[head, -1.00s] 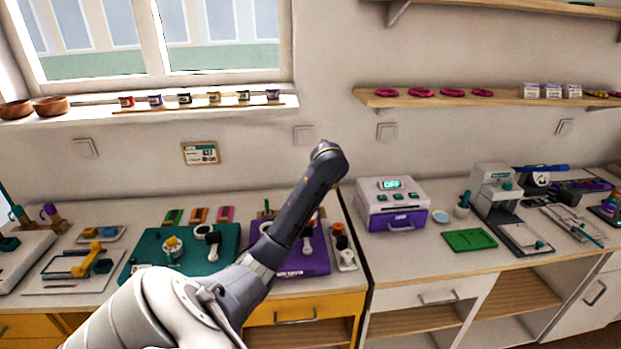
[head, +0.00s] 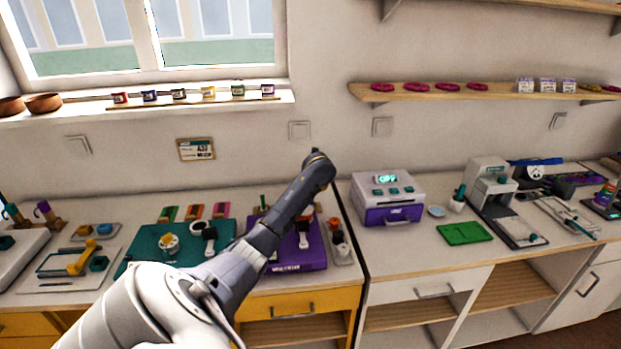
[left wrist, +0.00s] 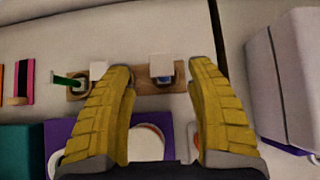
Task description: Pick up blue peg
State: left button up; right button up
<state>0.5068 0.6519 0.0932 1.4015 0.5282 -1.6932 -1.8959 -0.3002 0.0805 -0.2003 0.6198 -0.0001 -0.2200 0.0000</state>
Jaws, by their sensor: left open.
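In the left wrist view, a wooden peg block (left wrist: 145,88) lies ahead of my left gripper (left wrist: 162,68). A small blue piece, seemingly the blue peg (left wrist: 166,79), shows low in the block's right part under a white square piece. My left gripper's yellow fingers are wide apart, on either side of this spot in the picture, with nothing held. A green peg (left wrist: 68,80) leans out of the block's left end, outside the fingers. In the head view my own arm hides the left gripper and most of the block; the green peg (head: 263,202) shows beside it. My right gripper is not seen.
A purple board (head: 290,262) lies below the block, with a teal board (head: 145,245) to its left. A white and purple machine (head: 388,200) stands to the right across a counter seam. The wall rises behind the block.

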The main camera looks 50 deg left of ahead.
pick_arm(q)
jog(key=shift+x, duration=2.6)
jog(key=shift+d+f, duration=0.15)
jog(key=shift+c, duration=0.3)
grip_shut()
